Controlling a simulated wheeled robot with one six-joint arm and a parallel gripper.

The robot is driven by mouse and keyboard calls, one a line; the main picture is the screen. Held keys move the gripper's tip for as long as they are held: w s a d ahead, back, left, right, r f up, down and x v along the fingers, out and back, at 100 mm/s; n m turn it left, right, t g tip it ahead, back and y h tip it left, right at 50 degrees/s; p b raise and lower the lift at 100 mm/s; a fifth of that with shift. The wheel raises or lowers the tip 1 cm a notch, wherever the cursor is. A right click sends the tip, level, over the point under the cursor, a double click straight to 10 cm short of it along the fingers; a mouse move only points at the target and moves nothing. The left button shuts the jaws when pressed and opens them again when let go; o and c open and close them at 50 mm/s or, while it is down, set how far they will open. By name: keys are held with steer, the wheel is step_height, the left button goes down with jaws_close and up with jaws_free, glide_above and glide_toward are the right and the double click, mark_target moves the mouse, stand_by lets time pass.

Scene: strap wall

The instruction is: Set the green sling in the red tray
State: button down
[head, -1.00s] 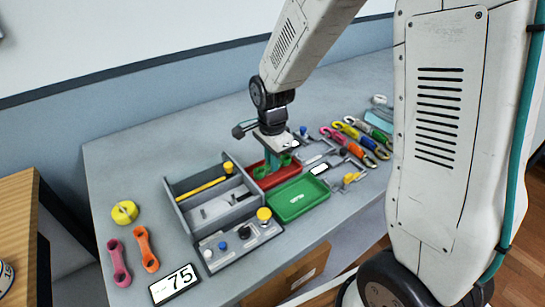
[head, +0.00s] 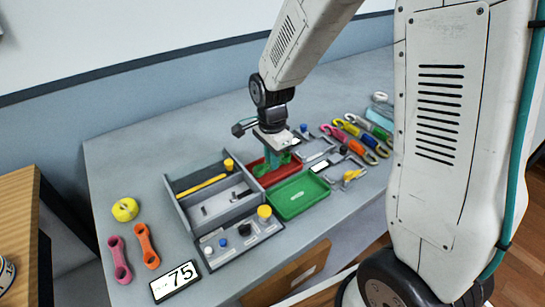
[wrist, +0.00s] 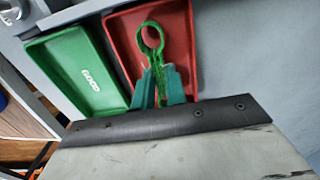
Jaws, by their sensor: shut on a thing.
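The green sling (wrist: 152,36) is pinched between the green fingers of my gripper (wrist: 160,82) in the wrist view, its looped end sticking out past the fingertips. In the head view my gripper (head: 277,160) is low over the red tray (head: 262,178). The red tray also shows in the wrist view (wrist: 182,22), behind the sling. I cannot tell whether the sling touches the tray floor. In the head view the sling is hard to separate from the green fingers.
A green tray (head: 298,198) lies just in front of the red one. A grey divided box (head: 190,212) stands to the left. Several coloured slings (head: 365,140) lie to the right. A number card (head: 176,282) and a yellow roll (head: 125,209) are at the left.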

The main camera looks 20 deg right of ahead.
steer(key=shift+f, duration=0.1)
steer(key=c, duration=0.9)
jaws_free()
steer(key=shift+c, duration=0.2)
steer(key=shift+r, duration=3)
